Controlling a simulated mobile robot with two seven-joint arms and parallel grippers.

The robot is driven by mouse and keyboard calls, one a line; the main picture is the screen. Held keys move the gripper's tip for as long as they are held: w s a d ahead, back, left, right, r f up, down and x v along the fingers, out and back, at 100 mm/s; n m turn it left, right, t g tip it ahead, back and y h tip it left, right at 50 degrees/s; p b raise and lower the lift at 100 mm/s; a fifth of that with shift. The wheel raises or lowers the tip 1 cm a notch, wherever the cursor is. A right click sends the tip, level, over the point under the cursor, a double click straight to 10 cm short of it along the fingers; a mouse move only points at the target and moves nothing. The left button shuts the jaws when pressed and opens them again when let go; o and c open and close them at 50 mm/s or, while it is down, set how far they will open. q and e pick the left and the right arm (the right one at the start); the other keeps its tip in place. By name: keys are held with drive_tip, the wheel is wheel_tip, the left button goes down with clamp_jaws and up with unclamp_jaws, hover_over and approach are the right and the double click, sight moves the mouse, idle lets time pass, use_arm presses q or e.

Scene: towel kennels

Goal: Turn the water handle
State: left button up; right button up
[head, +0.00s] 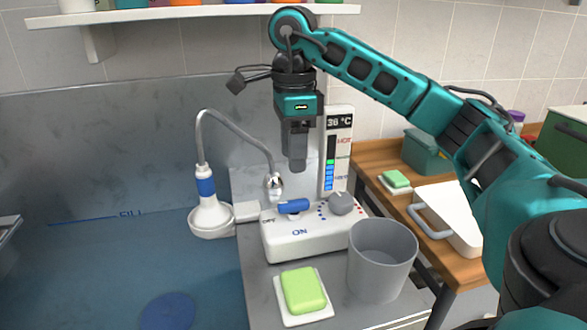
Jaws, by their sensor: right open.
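The water handle is a blue lever (294,206) on top of a white control box (310,238) marked OFF and ON. It lies roughly level, with its length running left to right. A grey round knob (341,203) sits to its right on the same box. My right gripper (297,165) hangs down above and slightly behind the box, pointing downward. It is open and empty, apart from the handle. The gap between its fingers is hard to see from here. My left gripper is not in view.
A shower hose (235,128) and white shower head base (211,217) stand left of the box. A grey cup (381,262) and green soap (303,290) stand in front. The tub (110,250) fills the left.

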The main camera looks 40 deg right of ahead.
wheel_tip(320, 180, up, 3)
drive_tip(key=shift+f+p, duration=0.1)
drive_tip(key=shift+p, duration=0.4)
